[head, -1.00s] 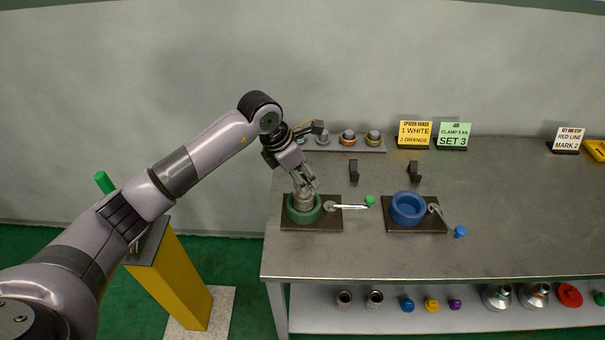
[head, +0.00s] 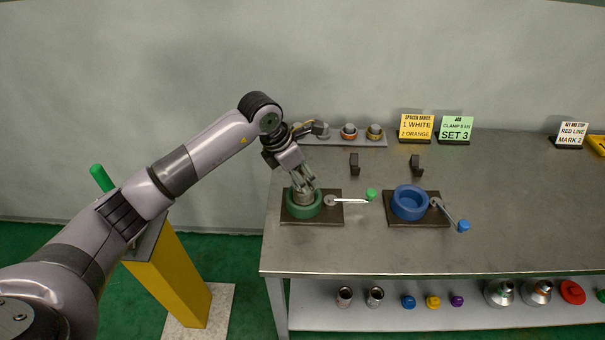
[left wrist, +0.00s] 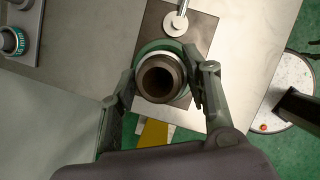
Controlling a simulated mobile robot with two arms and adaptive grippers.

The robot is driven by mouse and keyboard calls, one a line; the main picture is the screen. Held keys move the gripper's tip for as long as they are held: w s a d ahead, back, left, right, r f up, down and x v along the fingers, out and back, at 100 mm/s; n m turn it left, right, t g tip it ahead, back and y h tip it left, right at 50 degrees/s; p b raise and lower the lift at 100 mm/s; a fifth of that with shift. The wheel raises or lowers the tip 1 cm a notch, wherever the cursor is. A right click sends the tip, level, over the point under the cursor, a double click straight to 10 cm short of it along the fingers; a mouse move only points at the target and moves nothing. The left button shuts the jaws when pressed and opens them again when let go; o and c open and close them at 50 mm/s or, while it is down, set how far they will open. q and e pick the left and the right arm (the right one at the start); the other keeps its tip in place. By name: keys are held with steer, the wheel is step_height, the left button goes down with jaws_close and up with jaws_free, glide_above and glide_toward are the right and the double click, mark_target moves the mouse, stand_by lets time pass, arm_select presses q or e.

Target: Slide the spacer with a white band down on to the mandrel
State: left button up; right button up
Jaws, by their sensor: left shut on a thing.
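My left gripper (head: 303,183) is shut on a grey spacer (head: 303,197) at the green vise (head: 303,212). The left wrist view looks down on the spacer (left wrist: 160,78), with a dark open bore and a pale band around it. My left gripper's fingers (left wrist: 160,90) stand on either side of it. The green vise (left wrist: 146,49) surrounds the spacer from this angle. I cannot make out the mandrel, which the spacer and vise hide. My right gripper is not in view.
A blue vise (head: 409,205) stands to the right, with a handle beside it. A rack (head: 338,142) at the back holds banded spacers. Two black hooks (head: 354,164) stand between. Signs stand at the back. The front of the bench (head: 420,255) is clear.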

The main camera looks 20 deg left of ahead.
arm_select(q)
steer(key=shift+f, duration=0.4)
steer(key=o, duration=1.2)
steer(key=shift+c, duration=0.2)
steer(key=shift+r, duration=0.1)
steer(key=v, duration=1.2)
